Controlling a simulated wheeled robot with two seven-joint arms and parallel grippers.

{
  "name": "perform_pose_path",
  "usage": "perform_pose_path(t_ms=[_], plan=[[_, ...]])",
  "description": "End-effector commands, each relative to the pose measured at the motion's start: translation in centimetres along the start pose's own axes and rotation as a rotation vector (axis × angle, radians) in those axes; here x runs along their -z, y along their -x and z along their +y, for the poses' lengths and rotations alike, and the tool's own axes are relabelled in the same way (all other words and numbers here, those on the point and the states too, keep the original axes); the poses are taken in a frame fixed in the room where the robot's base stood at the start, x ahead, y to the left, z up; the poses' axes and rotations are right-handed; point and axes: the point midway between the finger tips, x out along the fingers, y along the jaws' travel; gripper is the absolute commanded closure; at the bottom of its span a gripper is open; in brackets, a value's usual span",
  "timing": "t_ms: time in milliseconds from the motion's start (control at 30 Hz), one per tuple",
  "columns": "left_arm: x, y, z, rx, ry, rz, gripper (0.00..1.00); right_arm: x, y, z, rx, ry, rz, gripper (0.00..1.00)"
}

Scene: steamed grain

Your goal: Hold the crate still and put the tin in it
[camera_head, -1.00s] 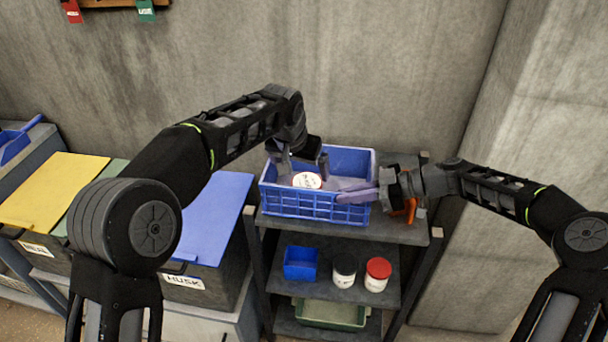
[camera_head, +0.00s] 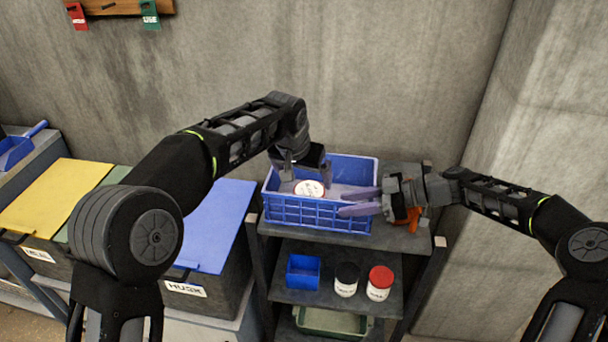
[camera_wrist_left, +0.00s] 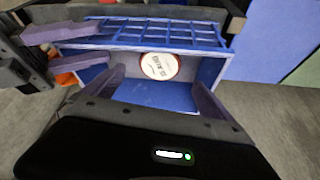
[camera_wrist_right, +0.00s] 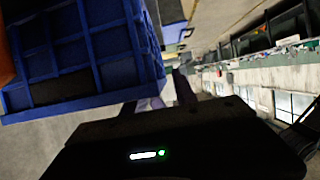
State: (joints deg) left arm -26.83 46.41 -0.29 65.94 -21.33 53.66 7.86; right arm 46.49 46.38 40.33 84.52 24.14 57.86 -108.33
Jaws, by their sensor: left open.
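The blue crate (camera_head: 318,213) stands on the top shelf of the rack and also shows in the left wrist view (camera_wrist_left: 208,70). The tin (camera_head: 309,188), with a white labelled top and red edge, sits inside the crate near its front wall; it also shows in the left wrist view (camera_wrist_left: 160,66). My left gripper (camera_head: 306,171) is open and empty above the crate, its fingers apart from the tin. My right gripper (camera_head: 359,201) is at the crate's right end with its fingers spread; whether either finger touches the crate is unclear.
An orange item (camera_head: 411,215) lies beside the crate, partly behind my right gripper. A small blue bin (camera_head: 303,271), a black-lidded jar (camera_head: 346,279) and a red-lidded jar (camera_head: 380,282) stand on the shelf below. A blue-lidded husk bin (camera_head: 215,230) is at left.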

Motion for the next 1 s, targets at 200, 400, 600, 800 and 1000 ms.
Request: perform_pose_path(t_ms=[200, 400, 600, 800, 1000], plan=[[0.0, 0.0, 0.0, 0.000, 0.000, 0.000, 0.04, 0.0, 0.0, 0.0, 0.000, 0.000, 0.000, 0.66], [0.0, 0.0, 0.0, 0.000, 0.000, 0.000, 0.04, -0.1, 1.3, 0.1, -0.003, 0.000, -0.001, 0.66], [0.0, 0.0, 0.0, 0.000, 0.000, 0.000, 0.04, -0.1, 4.8, 0.1, -0.005, 0.000, -0.002, 0.66], [0.0, 0.0, 0.0, 0.000, 0.000, 0.000, 0.04, -0.1, 8.9, 0.1, -0.004, 0.000, -0.002, 0.66], [0.0, 0.0, 0.0, 0.000, 0.000, 0.000, 0.04, -0.1, 11.6, 0.1, -0.002, -0.001, -0.001, 0.66]])
